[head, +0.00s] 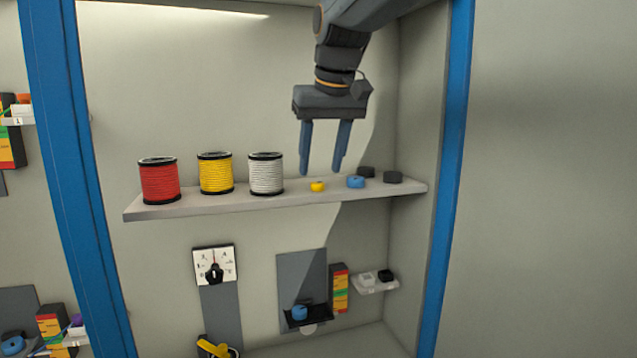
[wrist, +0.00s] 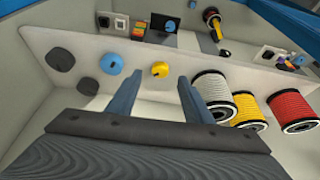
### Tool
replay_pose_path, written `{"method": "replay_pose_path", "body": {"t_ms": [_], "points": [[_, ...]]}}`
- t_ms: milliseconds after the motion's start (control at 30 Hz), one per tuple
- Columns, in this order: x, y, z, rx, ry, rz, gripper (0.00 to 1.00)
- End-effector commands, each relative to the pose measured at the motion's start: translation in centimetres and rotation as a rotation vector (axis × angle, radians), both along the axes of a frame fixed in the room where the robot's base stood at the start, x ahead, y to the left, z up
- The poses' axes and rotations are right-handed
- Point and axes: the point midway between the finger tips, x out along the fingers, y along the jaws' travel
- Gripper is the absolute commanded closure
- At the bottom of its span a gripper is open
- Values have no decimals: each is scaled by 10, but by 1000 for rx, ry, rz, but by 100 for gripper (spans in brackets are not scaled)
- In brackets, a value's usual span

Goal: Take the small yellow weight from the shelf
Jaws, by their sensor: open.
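The small yellow weight (head: 317,186) sits on the shelf (head: 215,205), between the white spool and the blue weight. In the wrist view the yellow weight (wrist: 159,69) shows beyond the fingertips, between their lines. My gripper (head: 320,173) is open and empty, with its fingers pointing down. In the head view its tips appear just above the shelf objects, one each side of the yellow weight. The wrist view shows the open fingers (wrist: 160,83) apart from the weight, with nothing between them. I cannot tell the exact distance to it.
A blue weight (head: 356,181) and two black weights (head: 393,177) stand right of the yellow one. White (head: 266,174), yellow (head: 215,174) and red (head: 159,181) spools stand to its left. A blue post (head: 451,150) edges the bay. A dial (head: 214,266) is below the shelf.

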Motion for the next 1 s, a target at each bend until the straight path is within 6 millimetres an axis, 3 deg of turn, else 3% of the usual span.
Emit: {"method": "replay_pose_path", "body": {"t_ms": [233, 533, 800, 1000], "points": [[10, 3, -29, -1, 3, -3, 54], [12, 2, -34, 0, 0, -4, 54], [12, 2, -34, 0, 0, -5, 99], [12, 2, -33, 0, 0, -5, 100]]}}
